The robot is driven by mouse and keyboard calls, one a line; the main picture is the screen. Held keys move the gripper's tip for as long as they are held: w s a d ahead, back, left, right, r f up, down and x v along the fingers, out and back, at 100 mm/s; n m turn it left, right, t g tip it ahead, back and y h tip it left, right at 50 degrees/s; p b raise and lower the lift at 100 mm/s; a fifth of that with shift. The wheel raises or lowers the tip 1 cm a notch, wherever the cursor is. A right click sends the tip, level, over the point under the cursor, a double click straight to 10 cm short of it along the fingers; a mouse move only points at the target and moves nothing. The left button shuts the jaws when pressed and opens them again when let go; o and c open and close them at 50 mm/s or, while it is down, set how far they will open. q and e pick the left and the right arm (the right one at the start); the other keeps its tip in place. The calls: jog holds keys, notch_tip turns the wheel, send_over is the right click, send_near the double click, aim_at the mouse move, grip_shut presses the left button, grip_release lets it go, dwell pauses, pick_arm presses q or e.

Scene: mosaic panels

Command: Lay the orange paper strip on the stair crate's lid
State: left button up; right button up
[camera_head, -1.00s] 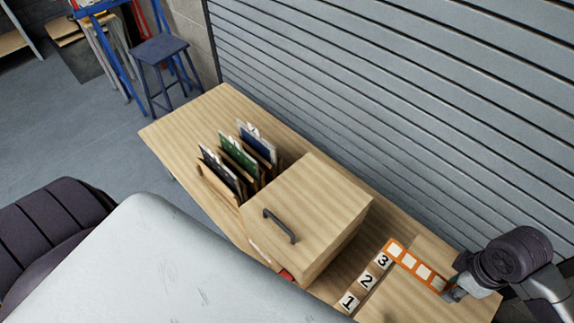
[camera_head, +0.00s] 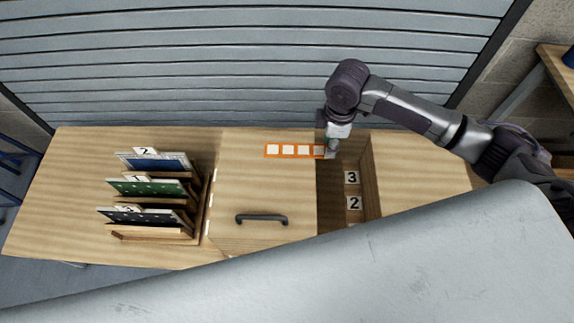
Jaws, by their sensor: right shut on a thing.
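The orange paper strip (camera_head: 295,151), with several white squares along it, lies level over the far right part of the stair crate's lid (camera_head: 240,190). I cannot tell whether the strip touches the lid or hangs just above it. My right gripper (camera_head: 330,149) is shut on the strip's right end, at the lid's right edge. The lid is pale wood with a dark bar handle (camera_head: 262,218) near its front. My left gripper is not in view.
Numbered steps "3" (camera_head: 351,177) and "2" (camera_head: 354,202) show right of the lid. A wooden rack (camera_head: 150,235) on the left holds blue, green and black panels. A large pale part of my body hides the table's front right. A grey shutter stands behind.

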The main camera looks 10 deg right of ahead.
aim_at(295, 157)
jog(key=a+f, duration=0.1)
jog(key=a, duration=0.2)
jog(key=a+f+p, duration=0.1)
jog(key=a+f, duration=0.1)
jog(key=a, duration=0.1)
jog(key=a+f, duration=0.2)
jog(key=a, duration=0.1)
jog(key=shift+w, duration=0.2)
notch_tip(295, 157, down, 3)
jog(key=shift+f+p, duration=0.2)
jog(key=shift+p, duration=0.3)
jog(key=shift+f, duration=0.35)
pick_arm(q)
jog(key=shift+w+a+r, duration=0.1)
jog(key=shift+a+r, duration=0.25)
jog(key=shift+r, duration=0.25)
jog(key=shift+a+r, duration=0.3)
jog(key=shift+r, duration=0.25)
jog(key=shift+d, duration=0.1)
pick_arm(e)
jog(key=shift+f, duration=0.1)
jog(key=o, duration=0.9)
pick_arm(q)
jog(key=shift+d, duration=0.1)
